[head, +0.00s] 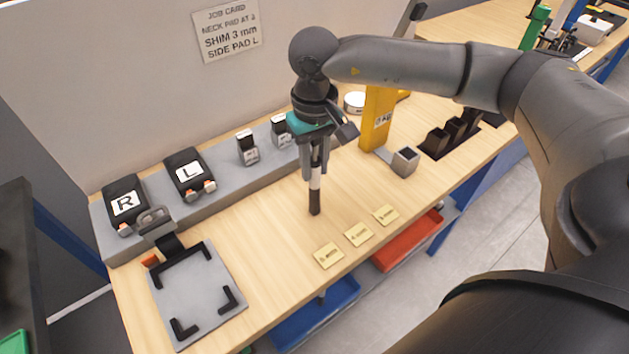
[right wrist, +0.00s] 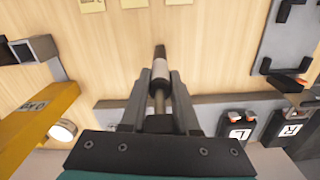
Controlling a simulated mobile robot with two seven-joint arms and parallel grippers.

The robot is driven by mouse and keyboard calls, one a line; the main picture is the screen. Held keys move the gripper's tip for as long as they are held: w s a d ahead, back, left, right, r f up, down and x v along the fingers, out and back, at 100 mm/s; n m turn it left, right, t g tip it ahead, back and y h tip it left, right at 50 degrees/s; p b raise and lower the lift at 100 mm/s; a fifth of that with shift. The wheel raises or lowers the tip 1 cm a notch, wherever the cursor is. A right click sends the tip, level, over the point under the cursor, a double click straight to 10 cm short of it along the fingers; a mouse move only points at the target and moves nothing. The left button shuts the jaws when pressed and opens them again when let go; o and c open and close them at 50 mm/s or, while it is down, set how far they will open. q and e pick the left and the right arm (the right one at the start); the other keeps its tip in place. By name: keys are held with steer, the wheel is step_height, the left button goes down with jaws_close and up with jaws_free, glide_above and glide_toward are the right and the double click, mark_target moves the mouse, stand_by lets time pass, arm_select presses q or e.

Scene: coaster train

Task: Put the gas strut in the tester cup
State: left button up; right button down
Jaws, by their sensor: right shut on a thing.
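The gas strut (head: 314,200) is a slim rod with a dark cylinder end and a pale band. My right gripper (head: 316,160) is shut on it and holds it roughly upright, dark end down, over the middle of the bench. I cannot tell whether its lower end touches the wood. In the right wrist view the strut (right wrist: 160,68) sticks out between the fingertips (right wrist: 158,88). The tester cup (head: 403,162) is a square grey open cup at the foot of the yellow tester (head: 377,118), right of the strut and apart from it. The cup also shows in the right wrist view (right wrist: 38,48).
A grey ledge (head: 222,178) with R and L pads and smaller blocks runs along the back. A grey plate (head: 197,295) with black corners lies front left. Yellow labels (head: 358,235) line the front edge. A black holder (head: 455,137) stands beyond the cup.

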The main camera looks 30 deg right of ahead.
steer(key=shift+r, duration=0.15)
stand_by(0.6)
step_height(320, 180, up, 20)
steer(key=p, duration=0.1)
arm_select(q)
step_height(320, 180, down, 4)
steer(key=b, duration=0.5)
steer(key=shift+f, duration=0.2)
arm_select(e)
steer(key=s+a+f, duration=0.1)
steer(key=a+f, duration=0.3)
steer(key=f, duration=0.2)
steer(key=s+a+f+n, duration=0.1)
steer(key=a+f, duration=0.3)
steer(key=f, duration=0.3)
steer(key=shift+a, duration=0.35)
arm_select(q)
steer(key=shift+c, duration=0.7)
steer(key=shift+d, duration=0.1)
arm_select(e)
steer(key=shift+d, duration=0.1)
